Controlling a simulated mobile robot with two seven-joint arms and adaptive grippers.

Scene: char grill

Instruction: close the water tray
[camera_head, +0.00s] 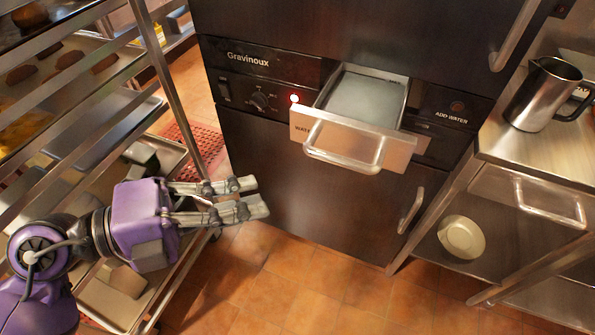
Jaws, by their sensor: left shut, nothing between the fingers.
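The water tray (352,140) is a metal drawer with a bar handle (345,160), pulled out from the front of the dark Gravinoux char grill (290,180). Its inside is visible from above and looks pale. My left gripper (262,198) is purple and grey, with its fingers shut and empty. It points right, below and to the left of the tray, apart from it. My right gripper is not in view.
A metal rack with trays (100,75) stands at the left, close to my left arm. At the right, a steel table (520,150) holds a metal pitcher (541,95), with a pale bowl (461,237) on its lower shelf. Tiled floor (300,290) is clear in front of the grill.

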